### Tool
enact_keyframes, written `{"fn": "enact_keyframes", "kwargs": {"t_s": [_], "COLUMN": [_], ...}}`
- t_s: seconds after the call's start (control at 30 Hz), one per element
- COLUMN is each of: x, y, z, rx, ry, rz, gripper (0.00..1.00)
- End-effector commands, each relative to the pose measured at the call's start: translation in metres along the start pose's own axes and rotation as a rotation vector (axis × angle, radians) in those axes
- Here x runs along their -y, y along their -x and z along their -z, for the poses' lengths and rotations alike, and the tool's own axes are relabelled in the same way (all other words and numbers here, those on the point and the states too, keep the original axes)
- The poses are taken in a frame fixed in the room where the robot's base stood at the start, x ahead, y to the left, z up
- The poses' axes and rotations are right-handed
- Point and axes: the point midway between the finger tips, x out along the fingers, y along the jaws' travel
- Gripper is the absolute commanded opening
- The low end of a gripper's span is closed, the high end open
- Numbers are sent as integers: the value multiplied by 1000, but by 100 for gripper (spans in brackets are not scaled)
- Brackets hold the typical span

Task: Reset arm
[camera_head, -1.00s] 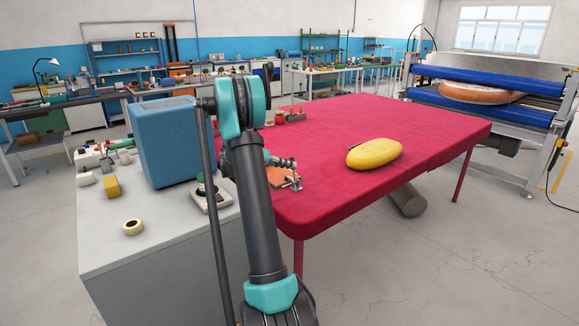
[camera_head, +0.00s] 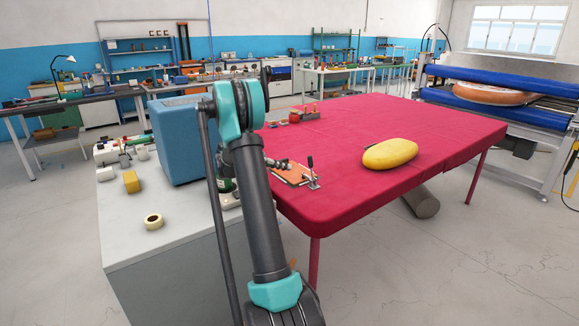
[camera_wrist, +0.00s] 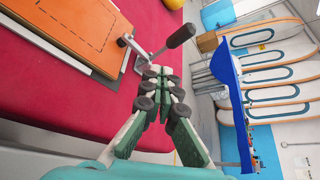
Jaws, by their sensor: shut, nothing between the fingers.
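My gripper (camera_wrist: 162,84) shows in the wrist view with its fingers together and nothing between them. It is near the edge of the red-topped table (camera_wrist: 90,85), close to a toggle clamp (camera_wrist: 165,50) with a black handle on an orange board (camera_wrist: 75,30). I cannot tell whether the fingers touch the clamp. In the head view my arm (camera_head: 255,200) rises in front of the table's left end and its far part folds away out of sight, so the gripper itself does not show there.
A yellow inflatable float (camera_head: 390,154) lies on the red table (camera_head: 400,125). A grey cabinet (camera_head: 165,265) at left carries a blue box (camera_head: 180,140), a tape roll (camera_head: 153,221) and a yellow block (camera_head: 131,182). A roller machine (camera_head: 500,85) stands at back right. The floor at front right is clear.

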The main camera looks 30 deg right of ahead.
Motion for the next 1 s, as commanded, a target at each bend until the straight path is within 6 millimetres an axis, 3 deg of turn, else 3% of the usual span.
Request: {"fn": "enact_keyframes", "kwargs": {"t_s": [0.67,0.83,1.0], "x": [1,13,32], "y": [4,19,45], "z": [4,23,66], "rx": [-6,-43,-157], "ry": [-18,-176,-470], "rz": [-8,-102,-255], "gripper": [0,0,0]}}
